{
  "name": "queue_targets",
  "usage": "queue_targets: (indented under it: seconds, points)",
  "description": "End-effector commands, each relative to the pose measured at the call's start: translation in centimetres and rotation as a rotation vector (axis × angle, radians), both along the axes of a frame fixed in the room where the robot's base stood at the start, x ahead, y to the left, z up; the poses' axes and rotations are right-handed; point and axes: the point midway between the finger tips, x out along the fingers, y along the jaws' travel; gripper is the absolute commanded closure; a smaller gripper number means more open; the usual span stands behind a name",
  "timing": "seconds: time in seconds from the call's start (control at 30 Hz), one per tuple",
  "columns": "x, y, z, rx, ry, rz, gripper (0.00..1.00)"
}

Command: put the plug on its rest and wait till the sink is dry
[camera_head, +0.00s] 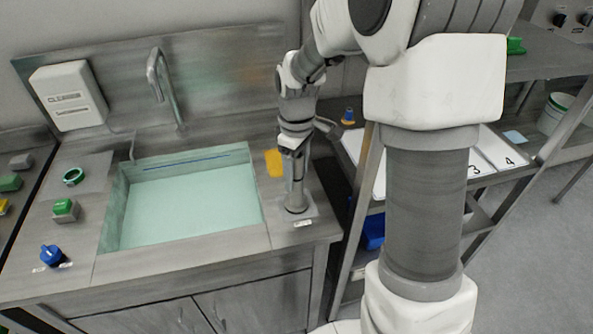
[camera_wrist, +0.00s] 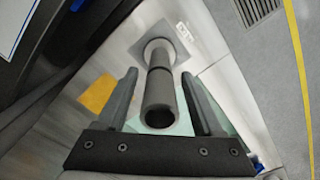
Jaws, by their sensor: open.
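The plug, a dark grey upright tube (camera_wrist: 160,88), stands on its rest, a pale square plate (camera_head: 311,212) with a small label, on the counter right of the sink. The rest also shows in the wrist view (camera_wrist: 184,48). My gripper (camera_wrist: 160,77) is open, with one finger on each side of the tube. I cannot tell whether either finger touches it. In the head view my gripper (camera_head: 294,178) points down over the plug and hides much of it. The sink (camera_head: 115,215) holds pale green liquid (camera_head: 190,205).
A tap (camera_head: 160,85) rises behind the sink. A blue knob (camera_head: 52,255), green button (camera_head: 64,207) and green ring (camera_head: 74,176) sit left of it. A yellow patch (camera_head: 274,162) lies behind my gripper. A shelf rack with numbered sheets (camera_head: 505,150) stands right.

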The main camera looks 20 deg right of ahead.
Motion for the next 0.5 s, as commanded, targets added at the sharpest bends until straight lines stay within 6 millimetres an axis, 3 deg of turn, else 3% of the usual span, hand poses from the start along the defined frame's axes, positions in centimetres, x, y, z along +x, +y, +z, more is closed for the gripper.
queue_targets:
  seconds: [0.23, 0.5]
  points:
    - [0.1, 0.0, 1.6, 0.000, -0.004, 0.000, 0.31]
    - [0.1, 0.0, 7.4, 0.000, -0.006, -0.001, 0.31]
